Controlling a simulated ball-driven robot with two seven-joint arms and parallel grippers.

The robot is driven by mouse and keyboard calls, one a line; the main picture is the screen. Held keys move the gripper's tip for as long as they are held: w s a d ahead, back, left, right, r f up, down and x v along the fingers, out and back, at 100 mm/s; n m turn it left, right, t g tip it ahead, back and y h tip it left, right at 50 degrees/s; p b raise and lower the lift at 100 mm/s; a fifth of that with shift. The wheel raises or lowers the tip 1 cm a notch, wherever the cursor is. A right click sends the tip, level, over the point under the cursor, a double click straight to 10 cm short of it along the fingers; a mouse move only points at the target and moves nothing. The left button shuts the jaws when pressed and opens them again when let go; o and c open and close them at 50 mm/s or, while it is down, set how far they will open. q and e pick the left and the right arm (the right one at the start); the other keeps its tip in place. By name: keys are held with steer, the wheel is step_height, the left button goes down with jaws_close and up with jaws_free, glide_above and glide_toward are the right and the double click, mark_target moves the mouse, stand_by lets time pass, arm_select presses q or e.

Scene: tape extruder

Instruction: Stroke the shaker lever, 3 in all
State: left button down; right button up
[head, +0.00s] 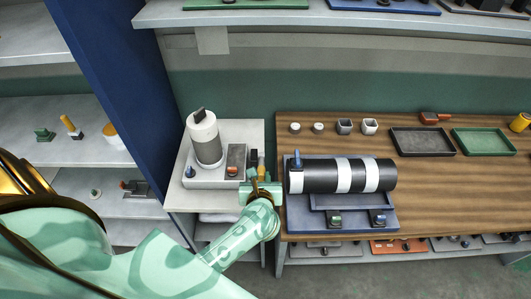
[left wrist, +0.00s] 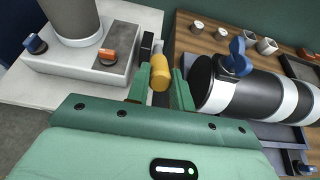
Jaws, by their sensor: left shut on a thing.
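The shaker seems to be the pale block (head: 205,180) on the white side table, with a grey and white cylinder (head: 206,142) upright on it. Its lever (head: 261,168) ends in a yellow-orange grip, which also shows in the left wrist view (left wrist: 160,72). My left gripper (head: 261,184) is at the right side of the block. In the left wrist view its two green fingers stand on either side of the yellow grip, shut on it. The lever's lower part and pivot are hidden by my gripper. My right gripper is not in view.
A black-and-white striped drum (head: 342,176) on a blue-grey base lies close to the right of my gripper. A blue lever (left wrist: 237,55) stands up at its near end. Dark (head: 422,142) and green trays (head: 484,142) stand further right.

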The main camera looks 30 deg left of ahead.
mark_target(261, 166)
arm_select(q)
steer(key=shift+w+a+r+p, duration=0.1)
steer(key=shift+w+r+p, duration=0.05)
steer(key=shift+r+p, duration=0.3)
steer(key=w+r+p, duration=0.1)
steer(key=a+r+p, duration=0.1)
steer(key=w+r, duration=0.1)
steer(key=shift+w+a+r+p, duration=0.2)
steer(key=shift+w+a+p, duration=0.15)
steer(key=shift+p, duration=0.05)
steer(key=shift+w+a+r, duration=0.1)
steer(key=shift+w, duration=0.15)
